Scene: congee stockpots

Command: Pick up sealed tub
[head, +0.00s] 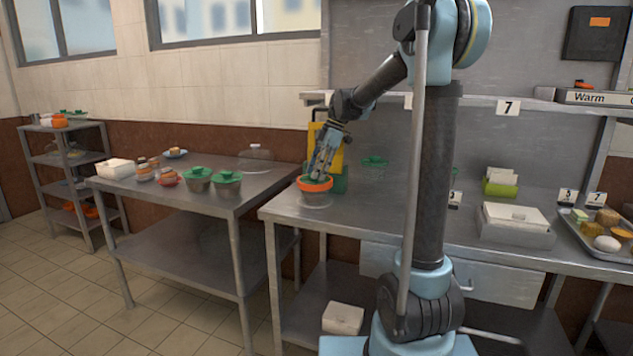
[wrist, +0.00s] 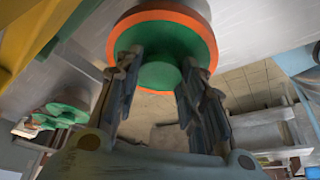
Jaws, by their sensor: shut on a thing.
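The sealed tub (head: 314,197) has a grey body, a green lid and an orange band around its rim. It is at the left end of the right-hand steel counter in the head view. In the wrist view its green lid with a central knob and orange rim (wrist: 205,37) fills the top middle. My gripper (head: 319,178) comes down on the tub from above. In the wrist view its two fingers are at the lid, one on each side of the knob, shut on the tub. I cannot tell whether the tub's base touches the counter.
A yellow board (head: 325,140) and a green block stand just behind the tub. The left steel table (head: 190,205) holds two green-lidded pots (head: 198,180), jars and a white box. A white-lidded container (head: 515,218) and a food tray (head: 600,235) are further right.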

